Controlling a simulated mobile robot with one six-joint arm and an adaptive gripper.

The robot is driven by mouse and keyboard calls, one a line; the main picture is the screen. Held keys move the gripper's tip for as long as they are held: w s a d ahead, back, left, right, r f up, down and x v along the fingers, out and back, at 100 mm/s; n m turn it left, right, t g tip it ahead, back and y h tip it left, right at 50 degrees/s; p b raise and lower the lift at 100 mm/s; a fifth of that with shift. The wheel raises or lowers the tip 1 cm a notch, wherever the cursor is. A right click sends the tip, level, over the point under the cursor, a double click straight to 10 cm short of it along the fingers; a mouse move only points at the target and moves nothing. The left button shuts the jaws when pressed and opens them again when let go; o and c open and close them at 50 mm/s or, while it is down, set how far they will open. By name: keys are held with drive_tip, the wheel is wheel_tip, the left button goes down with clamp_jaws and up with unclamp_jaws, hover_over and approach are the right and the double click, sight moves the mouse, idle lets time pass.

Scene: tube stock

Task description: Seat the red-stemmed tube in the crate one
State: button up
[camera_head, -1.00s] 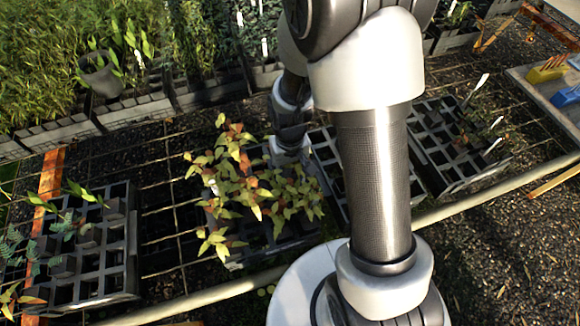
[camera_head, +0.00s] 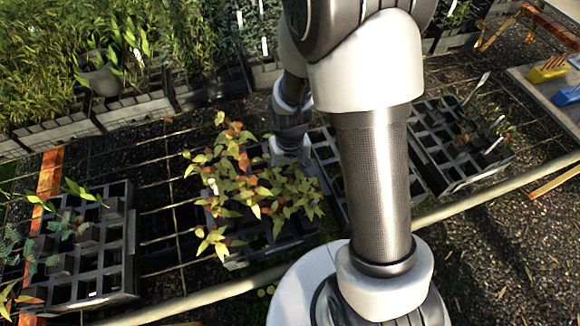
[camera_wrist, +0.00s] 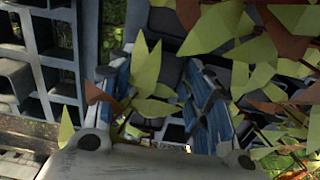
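Plants with yellow-green and red-brown leaves (camera_head: 240,170) crowd a dark celled crate (camera_head: 236,262) left of my arm in the head view. I cannot tell which one is the red-stemmed tube; the stems are mostly hidden by leaves. In the wrist view, my gripper (camera_wrist: 160,100) has its two blue-padded fingers spread apart, low among the leaves. A yellow-green leaf cluster (camera_wrist: 148,80) shows between them, with crate cells below. No tube is visibly clamped. In the head view, leaves and my arm hide the fingertips. No label shows which crate is crate one.
A dark crate (camera_head: 132,240) with small seedlings stands at left, another (camera_head: 430,150) at right, and one partly behind my arm. Dense plants in trays (camera_head: 140,108) line the back. A pale rail (camera_head: 480,194) runs along the front. A table (camera_head: 530,84) stands at far right.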

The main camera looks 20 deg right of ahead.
sight(290, 178)
drive_tip(key=shift+o, duration=0.7)
drive_tip(key=f, duration=0.2)
drive_tip(key=shift+s+f, duration=0.35)
drive_tip(key=shift+f, duration=0.05)
drive_tip(key=shift+o, duration=0.6)
drive_tip(key=shift+w+f, duration=0.15)
drive_tip(key=shift+w, duration=0.1)
drive_tip(key=shift+o, duration=0.4)
drive_tip(key=shift+s+r, duration=0.1)
drive_tip(key=shift+r, duration=0.15)
drive_tip(key=shift+w+r+p, duration=0.1)
drive_tip(key=shift+w+p, duration=0.1)
drive_tip(key=shift+p, duration=0.1)
